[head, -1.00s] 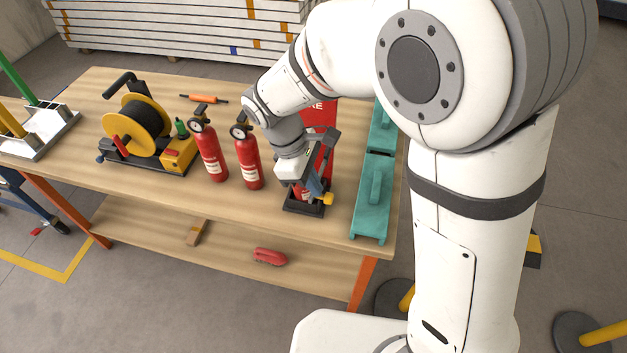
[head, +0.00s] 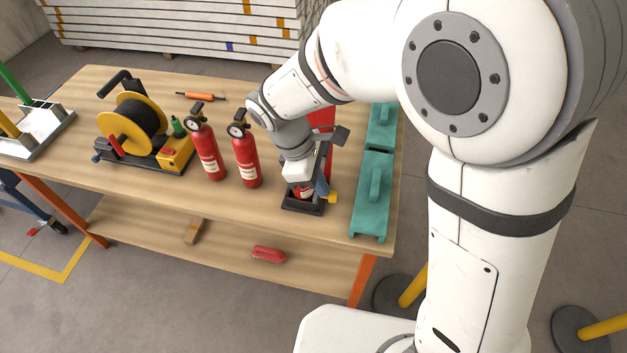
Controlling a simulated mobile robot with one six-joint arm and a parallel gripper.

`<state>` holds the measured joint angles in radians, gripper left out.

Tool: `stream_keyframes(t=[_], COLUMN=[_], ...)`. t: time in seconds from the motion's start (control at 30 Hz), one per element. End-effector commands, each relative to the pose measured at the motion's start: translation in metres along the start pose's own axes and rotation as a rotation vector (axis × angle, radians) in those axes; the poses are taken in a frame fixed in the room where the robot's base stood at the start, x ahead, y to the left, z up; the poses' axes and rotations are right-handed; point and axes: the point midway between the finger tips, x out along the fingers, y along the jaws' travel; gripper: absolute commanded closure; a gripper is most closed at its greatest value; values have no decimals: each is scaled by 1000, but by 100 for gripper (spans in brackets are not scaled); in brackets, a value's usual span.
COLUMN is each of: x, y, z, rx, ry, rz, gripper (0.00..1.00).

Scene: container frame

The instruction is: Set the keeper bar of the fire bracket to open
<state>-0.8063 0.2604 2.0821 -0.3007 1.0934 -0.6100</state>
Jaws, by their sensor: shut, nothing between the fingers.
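The fire bracket stands near the front right of the table, with a black base (head: 303,208) and a red back panel (head: 322,120) mostly behind my arm. A red extinguisher (head: 303,191) shows low inside it. A small yellow end piece (head: 333,197) sticks out at the bracket's right front; it may belong to the keeper bar, whose length and angle are hidden. My gripper (head: 322,189) is shut and empty, pointing down at the bracket's right front, close beside the yellow piece. I cannot tell whether they touch.
Two red extinguishers (head: 207,150) (head: 246,158) stand left of the bracket. Teal cases (head: 372,200) lie close on its right. A yellow cable reel (head: 135,125) and an orange-handled tool (head: 200,96) are farther left. Bare wood lies in front of the extinguishers.

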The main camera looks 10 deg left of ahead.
Motion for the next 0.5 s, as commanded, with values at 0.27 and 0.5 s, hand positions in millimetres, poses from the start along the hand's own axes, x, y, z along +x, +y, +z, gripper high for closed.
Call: stream_keyframes(t=[0.27, 0.5], x=[-26, -79], y=[3, 3], z=[-33, -31], rx=[10, 12], ry=[5, 3], rz=[2, 0], gripper=[100, 100])
